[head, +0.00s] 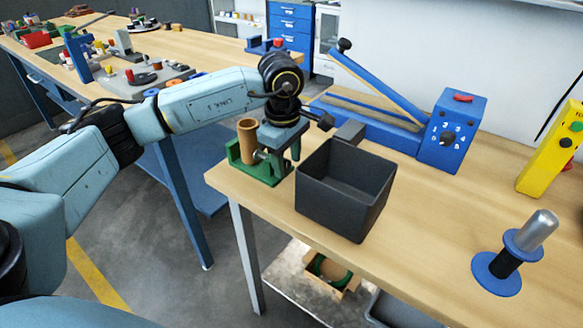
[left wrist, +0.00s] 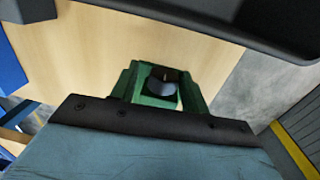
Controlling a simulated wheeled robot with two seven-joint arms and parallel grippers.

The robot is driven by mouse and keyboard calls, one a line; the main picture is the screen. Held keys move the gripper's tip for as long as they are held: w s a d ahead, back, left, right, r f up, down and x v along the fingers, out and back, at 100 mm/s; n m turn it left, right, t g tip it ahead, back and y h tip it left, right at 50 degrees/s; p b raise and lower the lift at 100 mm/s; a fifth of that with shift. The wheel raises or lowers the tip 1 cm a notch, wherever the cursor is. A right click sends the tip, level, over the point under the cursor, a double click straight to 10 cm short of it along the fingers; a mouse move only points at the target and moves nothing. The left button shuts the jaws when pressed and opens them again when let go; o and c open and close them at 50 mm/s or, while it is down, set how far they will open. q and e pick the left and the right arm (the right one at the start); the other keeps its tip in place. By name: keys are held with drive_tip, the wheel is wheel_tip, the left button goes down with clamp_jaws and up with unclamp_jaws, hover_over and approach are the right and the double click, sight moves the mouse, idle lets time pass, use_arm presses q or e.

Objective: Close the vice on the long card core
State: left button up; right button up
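The green vice (head: 268,174) stands at the near left corner of the wooden bench. The tan card core (head: 247,142) stands upright at its left part, beside the vice's metal screw. Whether the jaws touch the core I cannot tell. My left gripper (head: 283,143) points down at the right part of the vice, and its body hides much of the handle side. In the left wrist view the green vice (left wrist: 192,90) shows with a dark rounded part (left wrist: 163,82) between its walls. The gripper's fingertips are not clear. My right gripper is not in view.
A dark open bin (head: 345,190) stands close to the right of the vice. Behind it is a blue lever machine (head: 452,135). A blue spindle stand (head: 497,272) and a yellow control box (head: 553,150) are at the right. The bench between is clear.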

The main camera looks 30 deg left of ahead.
use_arm(q)
drive_tip(key=shift+o, duration=0.2)
drive_tip(key=shift+f, duration=0.1)
drive_tip(key=shift+f+b, duration=0.15)
drive_tip(key=shift+b, duration=0.25)
drive_tip(key=shift+s+f+t+b, duration=0.15)
drive_tip(key=shift+s+t+b, duration=0.1)
drive_tip(key=shift+t+b, duration=0.65)
drive_tip(key=shift+b, duration=0.5)
drive_tip(key=shift+r, duration=0.3)
